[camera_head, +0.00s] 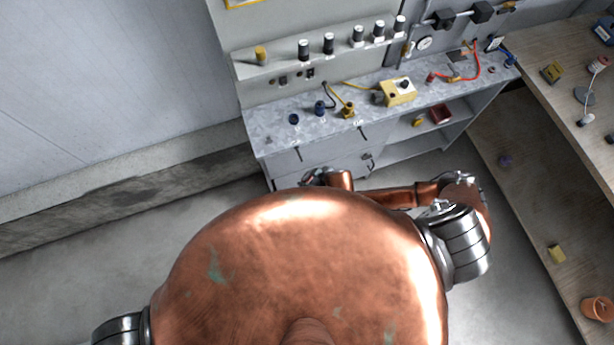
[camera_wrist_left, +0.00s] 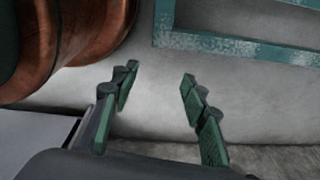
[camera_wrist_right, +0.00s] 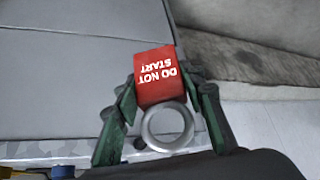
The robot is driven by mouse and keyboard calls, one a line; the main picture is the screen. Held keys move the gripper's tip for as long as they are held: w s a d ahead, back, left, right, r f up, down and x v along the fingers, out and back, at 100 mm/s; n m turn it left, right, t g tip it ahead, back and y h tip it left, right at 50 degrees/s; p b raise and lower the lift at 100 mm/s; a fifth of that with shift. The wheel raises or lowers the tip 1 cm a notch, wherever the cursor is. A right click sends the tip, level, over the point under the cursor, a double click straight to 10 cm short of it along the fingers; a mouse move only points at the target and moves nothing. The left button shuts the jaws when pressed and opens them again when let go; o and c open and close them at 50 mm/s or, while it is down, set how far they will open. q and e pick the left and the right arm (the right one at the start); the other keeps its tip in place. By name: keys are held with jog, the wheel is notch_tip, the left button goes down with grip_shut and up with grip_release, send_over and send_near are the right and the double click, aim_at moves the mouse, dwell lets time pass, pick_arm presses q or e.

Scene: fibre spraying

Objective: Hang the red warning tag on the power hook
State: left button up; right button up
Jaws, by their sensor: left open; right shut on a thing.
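The red warning tag (camera_wrist_right: 155,76) shows in the right wrist view, with white "DO NOT START" lettering and a pale metal ring (camera_wrist_right: 168,128) at its lower end. My right gripper (camera_wrist_right: 162,82) is shut on the tag, a green-padded finger on each side. In the head view, my right gripper (camera_head: 313,177) is at the front of the grey cabinet, partly hidden by my copper body; I cannot make out the tag there. My left gripper (camera_wrist_left: 160,73) is open and empty in the left wrist view. I cannot tell which fitting is the power hook.
The cabinet worktop (camera_head: 275,124) carries a yellow box (camera_head: 398,92) and several small parts. Above it, a ledge (camera_head: 340,50) holds several knobs. A wooden bench (camera_head: 545,180) stands at right. Teal framing (camera_wrist_left: 235,47) is beyond my left gripper. Floor left of the cabinet is clear.

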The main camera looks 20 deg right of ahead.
jog(key=shift+w, duration=0.55)
jog(key=shift+w+f+b, duration=0.1)
jog(key=shift+w+b, duration=0.2)
jog(key=shift+b, duration=0.05)
jog(key=shift+w+f, duration=0.1)
jog(key=shift+w, duration=0.15)
pick_arm(q)
jog(key=f+b, duration=0.2)
jog(key=s+f+b, duration=0.1)
jog(key=f+b, duration=0.1)
jog(key=f, duration=0.1)
pick_arm(e)
jog(key=w+f, duration=0.1)
jog(key=w, duration=0.6)
jog(key=shift+w+a+f, duration=0.15)
jog(key=shift+w, duration=0.15)
